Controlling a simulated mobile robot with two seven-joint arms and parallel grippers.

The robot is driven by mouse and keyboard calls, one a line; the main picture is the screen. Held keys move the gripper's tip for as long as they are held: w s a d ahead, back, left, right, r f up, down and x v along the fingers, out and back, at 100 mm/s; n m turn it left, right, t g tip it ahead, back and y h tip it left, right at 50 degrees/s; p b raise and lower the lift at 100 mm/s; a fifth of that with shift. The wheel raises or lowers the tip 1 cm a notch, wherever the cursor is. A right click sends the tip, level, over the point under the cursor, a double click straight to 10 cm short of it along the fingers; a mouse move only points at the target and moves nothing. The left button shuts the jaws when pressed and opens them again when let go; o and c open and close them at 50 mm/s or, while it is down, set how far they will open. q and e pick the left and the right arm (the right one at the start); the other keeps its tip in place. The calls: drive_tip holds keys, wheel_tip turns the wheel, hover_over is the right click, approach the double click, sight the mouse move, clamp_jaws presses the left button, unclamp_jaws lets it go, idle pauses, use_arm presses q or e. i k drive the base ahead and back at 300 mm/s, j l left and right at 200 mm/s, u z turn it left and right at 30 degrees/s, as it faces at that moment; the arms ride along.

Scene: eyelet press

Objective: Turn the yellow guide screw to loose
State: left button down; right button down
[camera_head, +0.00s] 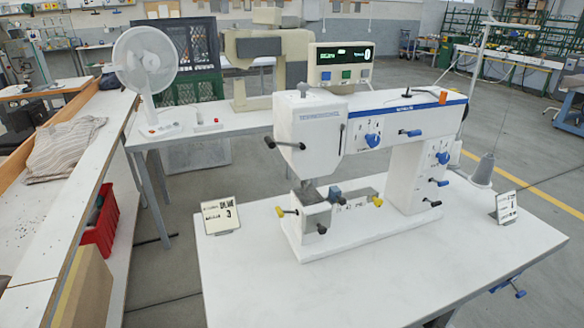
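A white eyelet press (312,125) stands on a white table (270,290). At the front left of its lower bed, a small yellow-tipped screw (280,211) sticks out to the left on a dark stem. A second yellow knob (377,201) sits farther right, at the end of a grey bar along the bed. I cannot tell which of the two is the guide screw, and their loose or tight marks are too small to read. Neither of my grippers is in view.
Blue knobs (372,140) are on the press arm and column. Small sign cards stand left (220,215) and right (506,207) of the press. The table's front is clear.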

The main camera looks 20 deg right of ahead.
sight(378, 203)
drive_tip(key=z, duration=1.25)
drive_tip(key=i+l+u, duration=0.1)
drive_tip(key=l, duration=0.25)
drive_tip(key=i+l+u, duration=0.1)
drive_tip(key=l, duration=0.3)
drive_tip(key=i+l+u, duration=0.1)
drive_tip(key=l, duration=0.25)
